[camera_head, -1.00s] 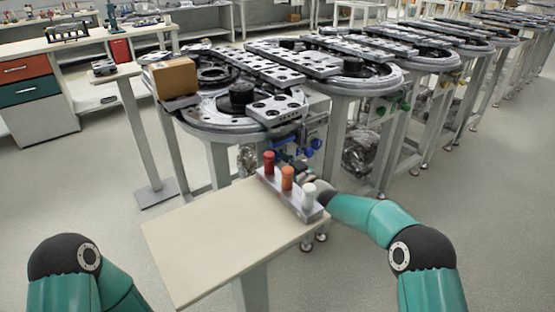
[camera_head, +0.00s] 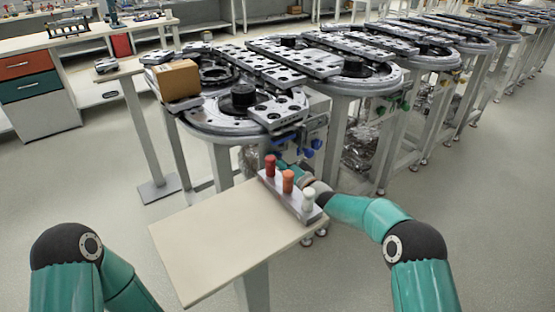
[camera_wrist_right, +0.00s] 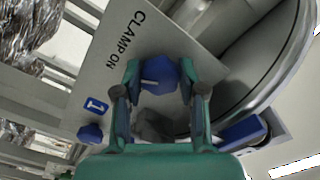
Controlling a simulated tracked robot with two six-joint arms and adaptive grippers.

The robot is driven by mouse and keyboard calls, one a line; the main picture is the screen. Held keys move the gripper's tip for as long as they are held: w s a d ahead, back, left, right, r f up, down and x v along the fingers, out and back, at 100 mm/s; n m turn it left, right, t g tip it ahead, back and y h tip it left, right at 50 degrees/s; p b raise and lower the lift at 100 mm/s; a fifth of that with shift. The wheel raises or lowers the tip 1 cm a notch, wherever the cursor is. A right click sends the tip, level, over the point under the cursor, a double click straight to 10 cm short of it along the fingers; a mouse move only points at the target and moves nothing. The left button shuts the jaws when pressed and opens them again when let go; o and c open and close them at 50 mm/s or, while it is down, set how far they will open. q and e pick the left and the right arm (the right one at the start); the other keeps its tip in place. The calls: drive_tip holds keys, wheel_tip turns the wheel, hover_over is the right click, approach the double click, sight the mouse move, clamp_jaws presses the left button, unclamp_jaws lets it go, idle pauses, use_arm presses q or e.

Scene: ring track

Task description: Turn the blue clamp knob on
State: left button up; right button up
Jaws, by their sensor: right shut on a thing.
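The blue clamp knob (camera_wrist_right: 160,74) sits on a grey panel (camera_wrist_right: 103,72) marked "CLAMP ON" in the right wrist view. My right gripper (camera_wrist_right: 160,82) is shut on this knob, with a finger on each side of it. In the head view my right arm reaches to the track's front, and its gripper is mostly hidden behind the peg block. Blue knobs (camera_head: 316,144) show there on the track's side, but I cannot tell which one is held. My left gripper is out of view; only my left arm's elbow shows.
A small beige table (camera_head: 215,235) stands in front, with a grey block carrying a red peg (camera_head: 270,166), an orange peg (camera_head: 288,181) and a white peg (camera_head: 308,199), close to my right forearm. A cardboard box (camera_head: 178,80) sits on the ring track (camera_head: 215,128).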

drive_tip(key=m+p, duration=0.1)
drive_tip(key=m, duration=0.4)
drive_tip(key=shift+d, duration=0.1)
idle(0.6)
drive_tip(key=o, duration=1.2)
drive_tip(key=shift+w, duration=0.1)
drive_tip(key=shift+c, duration=0.2)
drive_tip(key=v, duration=1.2)
drive_tip(key=shift+m, duration=0.3)
